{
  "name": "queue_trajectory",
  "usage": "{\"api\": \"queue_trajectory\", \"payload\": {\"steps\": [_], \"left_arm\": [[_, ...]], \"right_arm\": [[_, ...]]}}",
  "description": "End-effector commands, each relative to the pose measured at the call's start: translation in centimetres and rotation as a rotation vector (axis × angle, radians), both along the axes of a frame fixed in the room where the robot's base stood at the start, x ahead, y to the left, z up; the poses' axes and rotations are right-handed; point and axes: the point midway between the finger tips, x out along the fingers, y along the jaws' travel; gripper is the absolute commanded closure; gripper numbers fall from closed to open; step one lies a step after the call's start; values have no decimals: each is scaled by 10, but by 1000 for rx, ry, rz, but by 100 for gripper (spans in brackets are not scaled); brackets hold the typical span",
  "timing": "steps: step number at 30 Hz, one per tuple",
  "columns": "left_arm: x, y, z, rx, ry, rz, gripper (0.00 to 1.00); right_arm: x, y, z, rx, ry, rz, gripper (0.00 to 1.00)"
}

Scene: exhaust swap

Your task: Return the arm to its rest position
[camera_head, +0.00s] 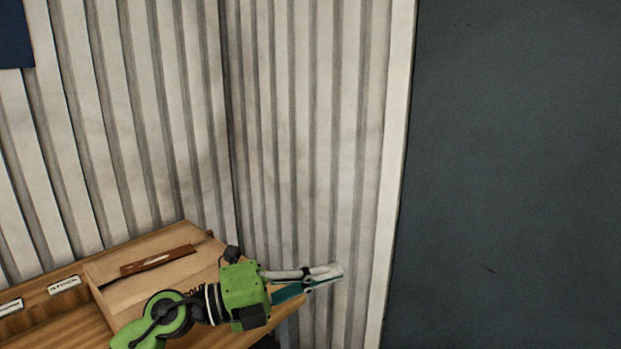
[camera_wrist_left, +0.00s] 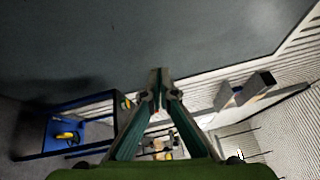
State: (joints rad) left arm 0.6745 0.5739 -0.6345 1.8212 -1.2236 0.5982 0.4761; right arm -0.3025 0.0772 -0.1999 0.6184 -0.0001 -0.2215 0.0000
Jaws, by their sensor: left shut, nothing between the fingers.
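My left arm is green and comes in from the lower left in the head view. Its left gripper (camera_head: 334,271) points right, beyond the right end of the wooden bench and in front of the ribbed wall. Its fingers are shut and hold nothing. In the left wrist view the gripper (camera_wrist_left: 160,78) shows at the middle, with its two fingertips together. My right gripper is not in view.
A wooden bench (camera_head: 60,325) with labelled compartments and a brown strip (camera_head: 158,260) lies below the arm. Ribbed wall panels (camera_head: 310,130) stand behind, beside a dark floor or wall surface (camera_head: 510,170). The wrist view shows a blue-framed cart (camera_wrist_left: 95,130).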

Motion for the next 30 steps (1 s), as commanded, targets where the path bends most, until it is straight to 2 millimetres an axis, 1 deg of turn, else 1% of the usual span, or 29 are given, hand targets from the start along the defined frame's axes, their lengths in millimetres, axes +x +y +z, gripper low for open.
{"api": "queue_trajectory", "payload": {"steps": [1,2,3,5,6,8,9,10,11,12,14,15,17,18,20,21,23,24,26,27,29,30], "left_arm": [[-3,1,12,-130,36,40,100],[-1,5,20,-208,60,73,100],[1,13,28,-307,94,121,100],[8,31,35,-448,155,207,100],[14,45,35,-536,206,270,100],[22,71,29,-655,287,375,100],[27,89,19,-725,349,450,100],[30,103,10,-775,398,508,100],[32,117,-2,-818,448,570,100],[33,136,-21,-872,522,653,100],[31,162,-54,-936,638,781,100],[26,179,-80,-968,719,870,100],[14,200,-120,-1001,842,993,100],[2,211,-146,-1012,924,1071,100],[-19,224,-185,-1015,1045,1185,100],[-36,231,-210,-1009,1126,1255,100],[-65,239,-244,-989,1250,1357,100],[-85,242,-264,-970,1326,1415,100],[-114,244,-289,-936,1431,1491,100],[-133,244,-303,-910,1493,1535,100],[-159,244,-320,-873,1580,1589,100],[-176,243,-329,-846,1631,1620,100]], "right_arm": [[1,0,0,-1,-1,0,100],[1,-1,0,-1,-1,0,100],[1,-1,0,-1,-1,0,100],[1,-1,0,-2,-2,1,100],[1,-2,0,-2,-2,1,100],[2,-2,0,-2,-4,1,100],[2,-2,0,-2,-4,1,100],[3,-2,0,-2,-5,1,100],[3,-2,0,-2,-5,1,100],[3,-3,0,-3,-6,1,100],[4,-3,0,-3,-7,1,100],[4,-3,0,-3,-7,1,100],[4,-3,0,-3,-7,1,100],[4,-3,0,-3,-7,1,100],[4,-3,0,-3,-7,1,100],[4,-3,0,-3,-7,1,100],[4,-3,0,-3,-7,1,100],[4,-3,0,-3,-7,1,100],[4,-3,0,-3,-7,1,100],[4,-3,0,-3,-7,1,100],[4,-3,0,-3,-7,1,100],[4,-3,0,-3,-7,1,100]]}}
